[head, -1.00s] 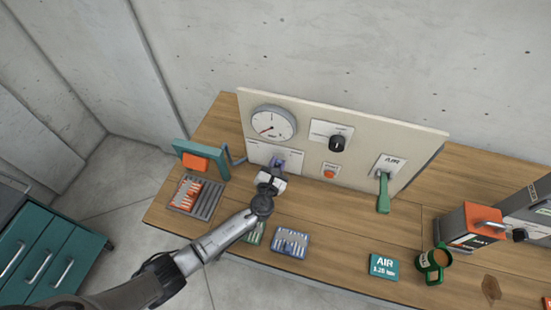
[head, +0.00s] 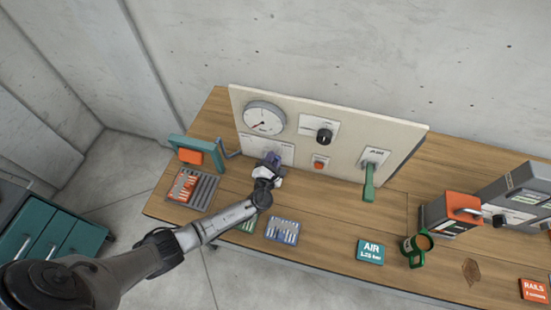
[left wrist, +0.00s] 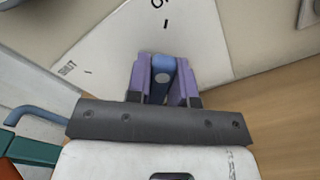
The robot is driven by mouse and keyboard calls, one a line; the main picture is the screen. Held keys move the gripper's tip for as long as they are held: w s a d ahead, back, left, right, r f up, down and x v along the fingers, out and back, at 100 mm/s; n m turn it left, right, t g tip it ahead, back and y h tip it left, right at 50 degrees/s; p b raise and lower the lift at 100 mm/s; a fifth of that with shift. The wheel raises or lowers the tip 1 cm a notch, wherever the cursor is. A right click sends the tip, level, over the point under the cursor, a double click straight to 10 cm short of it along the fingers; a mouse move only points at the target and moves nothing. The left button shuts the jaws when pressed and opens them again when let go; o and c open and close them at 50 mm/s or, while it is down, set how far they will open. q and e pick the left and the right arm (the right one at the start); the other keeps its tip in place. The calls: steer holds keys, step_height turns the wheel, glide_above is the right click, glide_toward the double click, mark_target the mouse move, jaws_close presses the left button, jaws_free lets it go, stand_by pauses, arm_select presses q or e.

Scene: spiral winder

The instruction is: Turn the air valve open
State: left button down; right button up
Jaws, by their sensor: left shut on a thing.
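A blue valve handle (left wrist: 163,68) with a rounded end stands out from a white plate marked SHUT (left wrist: 85,72), with a partly hidden second word starting with O. The plate also shows on the panel in the head view (head: 252,145), under the gauge. My left gripper (left wrist: 163,82) has its purple fingers shut on the handle, one on each side. In the head view, my left gripper (head: 271,160) hides the handle. The handle points up in the left wrist view, toward the O word. My right gripper is in no view.
The panel also carries a round gauge (head: 264,118), a black knob (head: 324,137), an orange button (head: 318,164) and a green lever (head: 369,183) under an AIR label.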

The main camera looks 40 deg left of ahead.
arm_select(q)
steer(key=c, duration=1)
jaws_free()
steer(key=shift+s, duration=0.1)
steer(key=v, duration=1.3)
steer(key=shift+s+d, duration=0.15)
steer(key=shift+s, duration=0.15)
